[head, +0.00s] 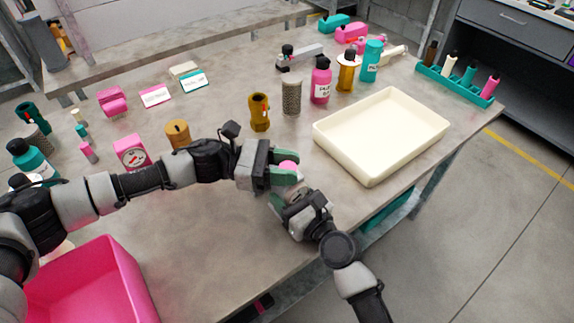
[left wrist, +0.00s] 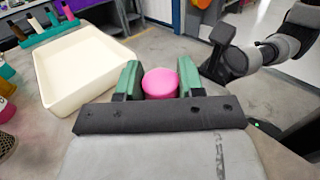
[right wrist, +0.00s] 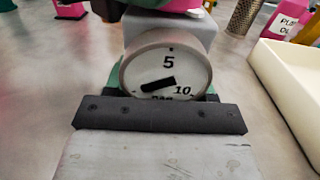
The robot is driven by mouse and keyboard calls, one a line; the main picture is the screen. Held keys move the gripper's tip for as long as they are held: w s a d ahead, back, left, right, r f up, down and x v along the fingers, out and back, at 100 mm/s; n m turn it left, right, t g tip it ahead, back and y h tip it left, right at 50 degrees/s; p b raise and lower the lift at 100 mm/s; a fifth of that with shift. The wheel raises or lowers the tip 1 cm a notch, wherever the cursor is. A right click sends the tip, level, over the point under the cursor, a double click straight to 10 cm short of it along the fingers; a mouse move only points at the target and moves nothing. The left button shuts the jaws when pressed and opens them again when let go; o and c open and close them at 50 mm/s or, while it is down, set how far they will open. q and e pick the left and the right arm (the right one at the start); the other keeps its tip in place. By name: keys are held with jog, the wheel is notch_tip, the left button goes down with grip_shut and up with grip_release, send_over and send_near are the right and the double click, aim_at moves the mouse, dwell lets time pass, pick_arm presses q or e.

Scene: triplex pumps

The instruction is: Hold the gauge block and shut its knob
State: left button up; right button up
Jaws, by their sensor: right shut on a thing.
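The gauge block (right wrist: 165,30) is a grey block with a round white dial (right wrist: 166,72) that shows 5, 10 and a black needle. It is held off to the front of the table in the head view, mostly hidden between my grippers. My right gripper (head: 290,196) is shut on it. The pink round knob (head: 288,165) sits at the block's top and also shows in the left wrist view (left wrist: 160,83). My left gripper (head: 285,168) has its green fingers on either side of the knob. I cannot tell whether they press on it.
A cream tray (head: 345,160) lies on the table right of my grippers. A pink bin (head: 125,270) stands at front left. A pink gauge (head: 130,152), a mustard valve (head: 259,112) and several bottles stand behind. The table between bin and grippers is clear.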

aim_at(281, 163)
pick_arm(q)
jog(key=shift+c, duration=0.7)
jog(key=shift+m+g, duration=0.4)
jog(key=shift+g, duration=0.3)
jog(key=shift+w+m+g+y, duration=0.1)
jog(key=shift+m+g+y, duration=0.2)
jog(key=shift+m+g, duration=0.45)
jog(key=m+g+y, duration=0.2)
jog(key=g, duration=0.1)
jog(key=m+g+y, duration=0.2)
jog(key=m+g, duration=0.1)
jog(key=g, duration=0.1)
jog(key=shift+g, duration=0.45)
jog(key=o, duration=0.9)
jog(key=shift+v, duration=3.75)
